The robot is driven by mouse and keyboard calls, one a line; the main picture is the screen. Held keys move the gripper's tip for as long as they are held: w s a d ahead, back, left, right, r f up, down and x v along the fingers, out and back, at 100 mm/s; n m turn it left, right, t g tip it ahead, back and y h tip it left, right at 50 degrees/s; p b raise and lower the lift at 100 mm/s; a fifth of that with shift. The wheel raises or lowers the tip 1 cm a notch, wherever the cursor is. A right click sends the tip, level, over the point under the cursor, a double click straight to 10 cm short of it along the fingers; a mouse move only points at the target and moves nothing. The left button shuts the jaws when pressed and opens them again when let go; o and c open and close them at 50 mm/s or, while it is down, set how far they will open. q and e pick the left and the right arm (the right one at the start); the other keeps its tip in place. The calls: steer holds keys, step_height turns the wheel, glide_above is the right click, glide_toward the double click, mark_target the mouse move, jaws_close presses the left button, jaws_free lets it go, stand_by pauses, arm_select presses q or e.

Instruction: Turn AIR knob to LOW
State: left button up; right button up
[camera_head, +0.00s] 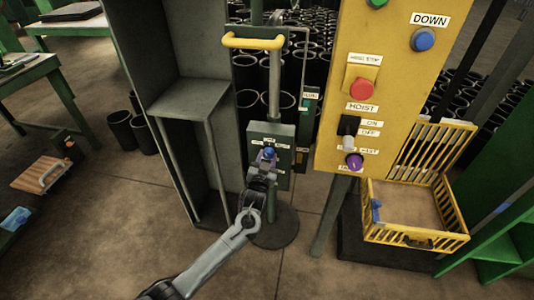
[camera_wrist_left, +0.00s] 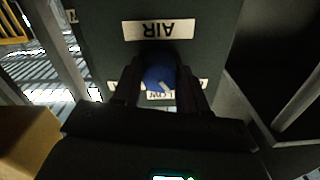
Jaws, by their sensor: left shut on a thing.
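The blue AIR knob (camera_head: 269,152) is on the front of a grey-green box (camera_head: 284,178) on a post. In the left wrist view the knob (camera_wrist_left: 158,78) sits between the two dark fingers of my left gripper (camera_wrist_left: 160,84), which is shut on it. The white AIR label (camera_wrist_left: 159,30) shows upside down beyond the knob. A pale pointer mark on the knob points to the lower right, close to the partly hidden LOW label (camera_wrist_left: 164,96). In the head view my left gripper (camera_head: 265,159) covers part of the knob. My right gripper is not in view.
A yellow panel (camera_head: 390,95) with a red button, HOIST switch and purple knob stands to the right. A yellow handle (camera_head: 254,42) is above the box. A grey cabinet (camera_head: 190,99) stands left. A yellow basket (camera_head: 416,238) is at the right.

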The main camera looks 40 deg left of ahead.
arm_select(q)
steer(key=m+p, duration=0.1)
steer(key=p, duration=0.1)
steer(key=m+p, duration=0.1)
steer(key=m, duration=0.1)
steer(key=shift+r+p, duration=0.25)
steer(key=shift+p, duration=0.1)
steer(key=shift+f+m+p, duration=0.15)
steer(key=shift+m+p, duration=1)
steer(key=shift+m, duration=0.55)
steer(key=o, duration=1.1)
steer(key=shift+c, duration=0.2)
